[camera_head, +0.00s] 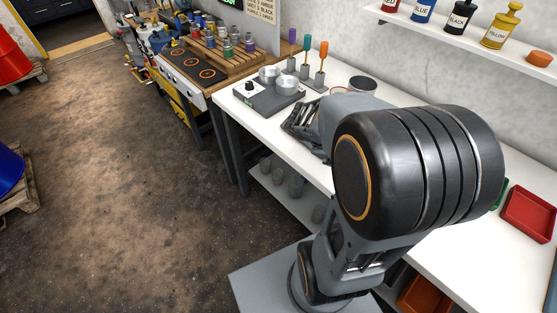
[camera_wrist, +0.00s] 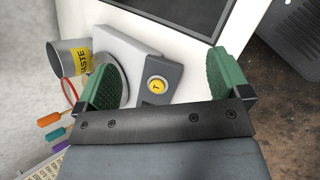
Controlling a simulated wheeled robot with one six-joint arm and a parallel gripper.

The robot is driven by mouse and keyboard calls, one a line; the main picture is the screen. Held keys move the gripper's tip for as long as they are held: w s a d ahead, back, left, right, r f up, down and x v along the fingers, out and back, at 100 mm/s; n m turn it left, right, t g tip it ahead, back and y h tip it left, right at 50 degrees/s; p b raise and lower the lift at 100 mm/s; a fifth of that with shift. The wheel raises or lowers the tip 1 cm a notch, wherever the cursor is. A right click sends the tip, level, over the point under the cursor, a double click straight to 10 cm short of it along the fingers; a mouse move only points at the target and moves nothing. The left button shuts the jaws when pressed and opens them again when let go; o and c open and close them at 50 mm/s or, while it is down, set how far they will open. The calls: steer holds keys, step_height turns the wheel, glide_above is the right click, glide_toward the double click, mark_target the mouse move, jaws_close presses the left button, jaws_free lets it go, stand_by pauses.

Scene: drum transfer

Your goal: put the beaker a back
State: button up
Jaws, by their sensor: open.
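I cannot tell which vessel is beaker a. Two metal cups, a rear one (camera_head: 269,74) and a front one (camera_head: 287,86), stand on or beside a dark grey device with a knob (camera_head: 262,101) on the white bench. Several grey beakers (camera_head: 278,174) stand on the shelf below the bench. My gripper (camera_head: 298,118) is low over the bench, just in front of the device. In the wrist view its green fingers (camera_wrist: 160,85) are wide apart with nothing held between them.
A grey can with a yellow waste label (camera_wrist: 72,60) stands near the left finger. Orange, teal and purple handled tools (camera_head: 323,50) stand upright at the back. A shelf of colour bottles (camera_head: 458,18) is on the wall. A red tray (camera_head: 529,214) lies at right.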

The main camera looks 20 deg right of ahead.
steer(key=a+r+m+t+y, duration=0.2)
steer(key=a+m+y, duration=0.1)
steer(key=a, duration=0.7)
steer(key=a+r+m+t+y, duration=0.3)
steer(key=a+m+y, duration=0.1)
steer(key=a, duration=0.6)
steer(key=shift+s+y, duration=0.4)
steer(key=shift+y, duration=0.5)
steer(key=shift+d, duration=0.1)
